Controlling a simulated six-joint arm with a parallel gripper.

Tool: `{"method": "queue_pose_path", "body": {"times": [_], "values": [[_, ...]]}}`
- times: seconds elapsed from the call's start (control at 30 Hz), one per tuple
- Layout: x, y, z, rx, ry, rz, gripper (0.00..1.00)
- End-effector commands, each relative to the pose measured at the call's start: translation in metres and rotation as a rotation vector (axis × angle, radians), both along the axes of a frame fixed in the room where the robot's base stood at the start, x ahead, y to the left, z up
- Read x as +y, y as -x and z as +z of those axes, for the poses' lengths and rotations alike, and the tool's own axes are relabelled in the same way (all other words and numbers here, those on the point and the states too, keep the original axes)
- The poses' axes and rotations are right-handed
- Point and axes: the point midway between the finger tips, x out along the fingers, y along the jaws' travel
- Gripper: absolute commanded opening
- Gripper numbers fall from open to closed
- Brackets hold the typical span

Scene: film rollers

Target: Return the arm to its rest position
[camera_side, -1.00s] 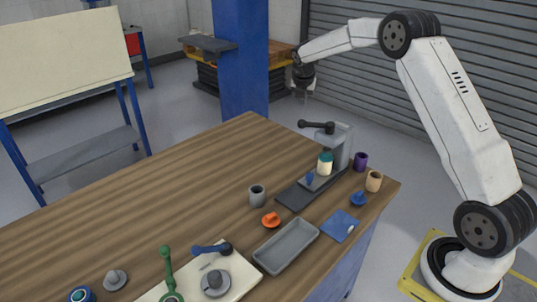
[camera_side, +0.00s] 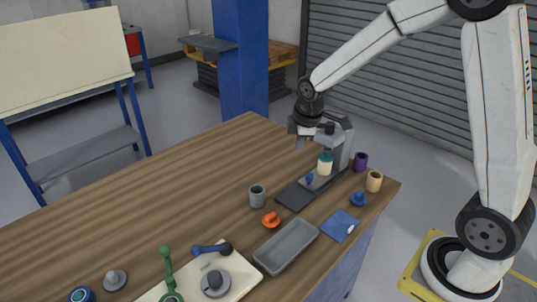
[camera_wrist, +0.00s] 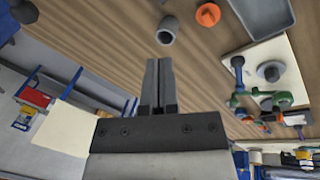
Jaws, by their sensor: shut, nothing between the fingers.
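My gripper (camera_side: 304,140) hangs in the air at the back of the wooden table (camera_side: 150,190), just behind and left of the grey press stand (camera_side: 340,140) in the side view. In the wrist view the fingers of my gripper (camera_wrist: 158,65) are together with nothing between them. Below the press head, a white and green roller piece (camera_side: 325,165) stands on the dark base of the stand.
Close to the press stand are a purple cup (camera_side: 360,161), a tan cup (camera_side: 374,181) and a blue knob (camera_side: 358,199). A grey cup (camera_side: 257,196), an orange part (camera_side: 271,220) and a grey tray (camera_side: 286,246) lie further forward. The table's left middle is clear.

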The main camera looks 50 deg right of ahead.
Motion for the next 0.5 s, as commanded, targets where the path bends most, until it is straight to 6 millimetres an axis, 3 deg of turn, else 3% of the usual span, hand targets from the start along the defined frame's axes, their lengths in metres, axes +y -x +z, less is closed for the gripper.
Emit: {"method": "queue_pose_path", "body": {"times": [0.2, 0.5], "values": [[0.032, 0.049, -0.008, -0.019, -0.109, -0.266, 0.00], [0.063, 0.117, -0.023, -0.030, -0.239, -0.630, 0.00]]}}
